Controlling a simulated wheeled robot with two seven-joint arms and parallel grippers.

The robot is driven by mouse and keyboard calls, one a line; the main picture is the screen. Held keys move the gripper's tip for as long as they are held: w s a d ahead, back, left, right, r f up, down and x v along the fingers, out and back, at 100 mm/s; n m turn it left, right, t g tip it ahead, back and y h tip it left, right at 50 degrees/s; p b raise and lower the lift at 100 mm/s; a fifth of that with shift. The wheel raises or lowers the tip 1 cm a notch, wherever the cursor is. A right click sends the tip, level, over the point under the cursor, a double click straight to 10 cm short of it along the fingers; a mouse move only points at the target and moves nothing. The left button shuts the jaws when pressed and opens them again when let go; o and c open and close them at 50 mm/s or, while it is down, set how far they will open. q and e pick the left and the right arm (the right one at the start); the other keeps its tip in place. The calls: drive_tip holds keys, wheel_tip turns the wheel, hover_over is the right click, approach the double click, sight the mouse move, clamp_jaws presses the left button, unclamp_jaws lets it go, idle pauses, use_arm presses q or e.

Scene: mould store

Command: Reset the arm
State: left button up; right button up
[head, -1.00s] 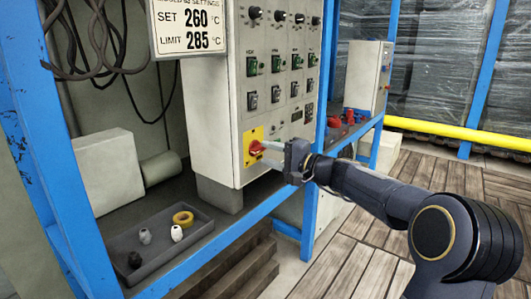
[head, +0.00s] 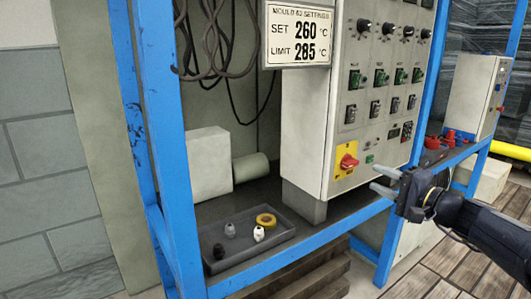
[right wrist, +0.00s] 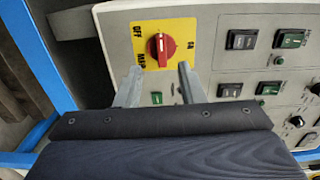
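A grey control cabinet (head: 316,120) stands in a blue rack. A red rotary switch (head: 348,161) sits on a yellow plate low on its front. My right gripper (head: 376,179) is open and empty, a little to the right of the switch and apart from it. In the right wrist view the red switch (right wrist: 161,46) shows just beyond and between the two spread fingers of the right gripper (right wrist: 157,82). The plate carries OFF, MAIN and ON lettering; I cannot tell which mark the switch points to. My left gripper is not in view.
A sign (head: 299,36) reads set 260, limit 285. Blue posts (head: 170,150) frame the shelf. Wooden floor (head: 460,270) is open at the lower right.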

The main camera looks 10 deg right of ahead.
drive_tip(key=s+a+f+n+g+y, duration=0.1)
drive_tip(key=s+a+f+n+g, duration=0.25)
drive_tip(key=s+a, duration=0.4)
drive_tip(key=s+a+f+n+g, duration=0.3)
drive_tip(key=s+a+g, duration=0.1)
drive_tip(key=s+a, duration=0.4)
drive_tip(key=s+a+f+n+g+h+p, duration=0.1)
drive_tip(key=s+a+f+n+g+h, duration=0.15)
drive_tip(key=s+f, duration=0.4)
drive_tip(key=s+a+f+n+g+h+p, duration=0.1)
drive_tip(key=s+a+f+n+h, duration=0.15)
drive_tip(key=s+f, duration=0.4)
wheel_tip(320, 180, up, 38)
drive_tip(key=s+d+p, duration=0.1)
drive_tip(key=p, duration=3.5)
drive_tip(key=shift+s+r+y+p, duration=0.2)
drive_tip(key=shift+y+p, duration=0.15)
drive_tip(key=shift+y, duration=0.05)
